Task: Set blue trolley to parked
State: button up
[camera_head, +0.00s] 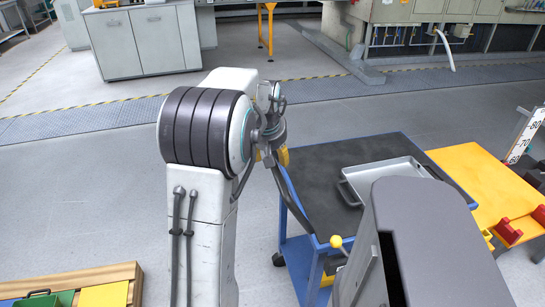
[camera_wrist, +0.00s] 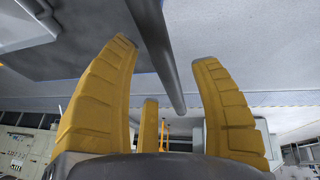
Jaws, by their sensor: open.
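The blue trolley (camera_head: 322,165) stands right of my arm, with a dark top and blue frame. A dark handle bar (camera_head: 288,190) runs along its left side; in the wrist view the bar (camera_wrist: 160,50) passes between the yellow fingers. My gripper (camera_head: 281,157) is at the bar's far end, partly hidden by my wrist. In the wrist view my gripper (camera_wrist: 165,52) is open, its fingers spread on both sides of the bar with gaps. A yellow-knobbed lever (camera_head: 337,242) stands at the trolley's near left corner. My own body hides the trolley's near right part.
A grey tray (camera_head: 385,170) lies on the trolley. A yellow table (camera_head: 480,180) with red parts stands close at the right. A wooden crate (camera_head: 75,280) is at the lower left. Grey cabinets (camera_head: 150,40) stand behind. The floor left and behind the trolley is clear.

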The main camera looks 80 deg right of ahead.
jog(key=shift+x, duration=1)
jog(key=shift+c, duration=0.3)
grip_shut()
